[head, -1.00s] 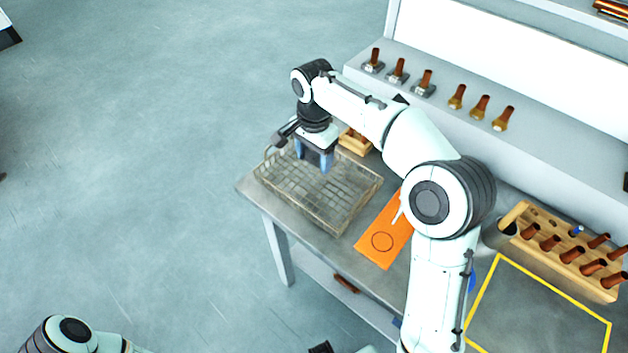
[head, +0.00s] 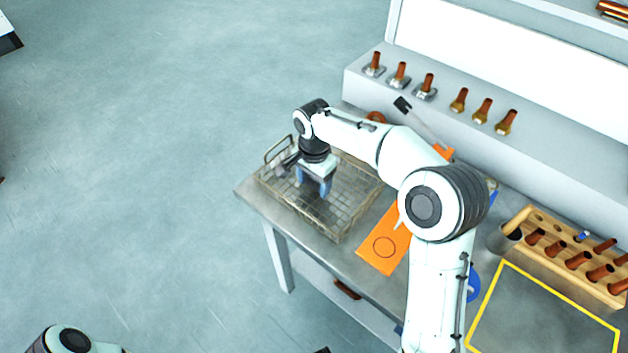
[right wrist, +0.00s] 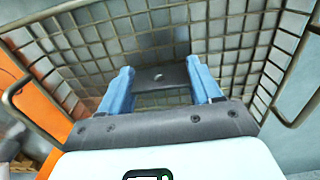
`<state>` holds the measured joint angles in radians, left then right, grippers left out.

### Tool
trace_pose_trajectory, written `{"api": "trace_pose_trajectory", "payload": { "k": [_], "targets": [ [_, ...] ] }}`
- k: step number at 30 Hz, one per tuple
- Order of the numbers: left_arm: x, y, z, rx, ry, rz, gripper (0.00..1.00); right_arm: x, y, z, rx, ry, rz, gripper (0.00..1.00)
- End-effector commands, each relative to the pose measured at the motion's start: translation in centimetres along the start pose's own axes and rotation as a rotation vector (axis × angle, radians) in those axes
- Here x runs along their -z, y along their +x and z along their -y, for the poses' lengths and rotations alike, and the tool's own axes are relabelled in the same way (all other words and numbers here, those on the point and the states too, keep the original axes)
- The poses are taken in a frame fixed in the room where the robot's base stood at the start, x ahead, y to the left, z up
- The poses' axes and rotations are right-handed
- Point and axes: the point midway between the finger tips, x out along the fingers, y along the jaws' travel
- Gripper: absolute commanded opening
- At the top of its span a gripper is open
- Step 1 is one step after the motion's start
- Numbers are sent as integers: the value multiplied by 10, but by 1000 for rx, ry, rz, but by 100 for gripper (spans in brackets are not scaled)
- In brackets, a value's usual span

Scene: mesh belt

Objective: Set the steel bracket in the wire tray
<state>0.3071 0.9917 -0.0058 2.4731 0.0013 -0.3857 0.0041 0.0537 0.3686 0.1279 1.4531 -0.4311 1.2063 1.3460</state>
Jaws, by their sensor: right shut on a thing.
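The wire tray (head: 345,225) is a wire-mesh basket at the left end of the bench; its mesh wall also fills the top of the right wrist view (right wrist: 225,28). My right gripper (head: 312,184) points down inside the tray's outline. In the right wrist view, its blue fingers (right wrist: 160,90) are shut on the steel bracket (right wrist: 160,77), a dark grey plate with a small hole. The mesh lies close beyond the bracket; I cannot tell whether they touch. The bracket is hidden in the head view. My left gripper is not in view.
An orange sheet (head: 378,256) lies right of the tray. A wooden rack (head: 560,258) with several brown-handled tools stands farther right, behind a yellow-outlined area (head: 535,315). Several brown-handled pieces stand on the back ledge (head: 440,100). Open floor lies left of the bench.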

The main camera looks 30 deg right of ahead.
Motion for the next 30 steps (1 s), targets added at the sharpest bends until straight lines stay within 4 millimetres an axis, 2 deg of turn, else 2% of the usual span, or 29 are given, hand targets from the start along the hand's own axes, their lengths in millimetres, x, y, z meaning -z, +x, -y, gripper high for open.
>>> {"api": "trace_pose_trajectory", "payload": {
  "k": [1,2,3,4,12,16,30],
  "targets": [
    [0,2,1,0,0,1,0,0,3,0,-1,-1,1,29],
    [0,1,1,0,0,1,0,0,2,0,-1,-1,1,73],
    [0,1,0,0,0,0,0,0,2,0,-1,-1,1,86],
    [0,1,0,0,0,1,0,0,2,0,-1,-1,1,89],
    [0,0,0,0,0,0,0,0,1,0,-1,0,0,89],
    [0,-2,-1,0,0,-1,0,0,-9,1,3,0,-1,89],
    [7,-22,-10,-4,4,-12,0,0,-102,1,2,0,-1,89]
  ]
}}
